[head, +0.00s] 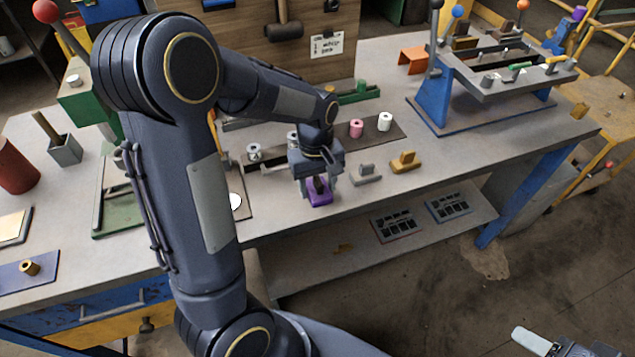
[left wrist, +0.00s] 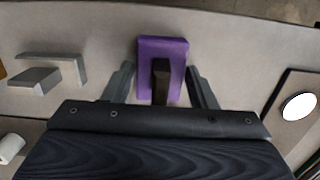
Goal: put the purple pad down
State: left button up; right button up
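The purple pad (head: 320,197) lies near the front edge of the bench, under my left gripper (head: 317,187). In the left wrist view the purple pad (left wrist: 175,50) looks flat, with a dark upright grip (left wrist: 161,80) on it. My left gripper (left wrist: 163,87) is open, one finger on each side of the pad's grip, with gaps between fingers and grip. The pad seems to rest on the bench top. Part of my right arm's end (head: 560,345) shows at the bottom right corner; its fingers are mostly cut off.
A grey bracket (head: 365,175) and a yellow one (head: 405,162) stand right of the pad. Behind are a pink spool (head: 356,128) and a white spool (head: 385,121). A board with a white disc (left wrist: 299,106) lies close by. Bare bench lies around the brackets.

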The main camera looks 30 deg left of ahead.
pick_arm(q)
jog(key=shift+o, duration=1.3)
jog(key=shift+r, duration=0.2)
jog(key=r, duration=0.7)
jog(key=r+p, duration=0.1)
jog(key=r, duration=0.3)
jog(key=shift+w+a+r, duration=0.25)
jog(key=shift+a+r, duration=0.1)
jog(key=shift+a, duration=0.05)
jog(key=s+d+m+t+h, duration=0.1)
jog(key=s+d+m+t, duration=0.1)
jog(key=s, duration=0.7)
jog(key=s+d+m+t+h, duration=0.2)
jog(key=s+d+m+t, duration=0.1)
jog(key=s+m, duration=0.3)
jog(key=s+t, duration=0.1)
jog(key=s, duration=0.1)
jog(key=shift+s+d, duration=0.15)
jog(key=shift+s, duration=0.25)
jog(key=shift+r, duration=0.1)
